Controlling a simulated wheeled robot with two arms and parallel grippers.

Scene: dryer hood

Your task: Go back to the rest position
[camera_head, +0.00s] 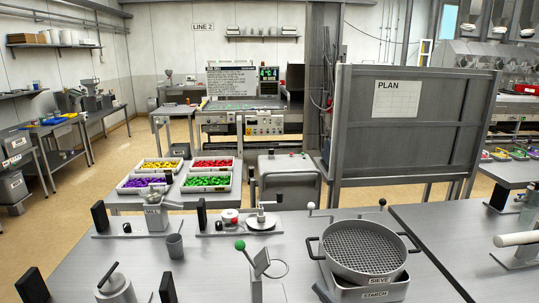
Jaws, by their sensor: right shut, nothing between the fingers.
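I cannot make out my left gripper or my right gripper among the things in this head view. No arm of mine clearly reaches over the grey worktop (215,262). On the worktop stand a round sieve (362,248) over a box marked STARCH (375,294), a lever with a green ball (240,245), a grey cup (175,246) and a lidded pot (116,288). No gripper visibly touches them.
Trays of yellow, red, purple (143,184) and green pieces stand beyond the worktop. A grey frame with a PLAN sheet (397,99) rises at the right. Upright black plates (100,216) stand on the worktop. A white cylinder (515,239) is at the right edge.

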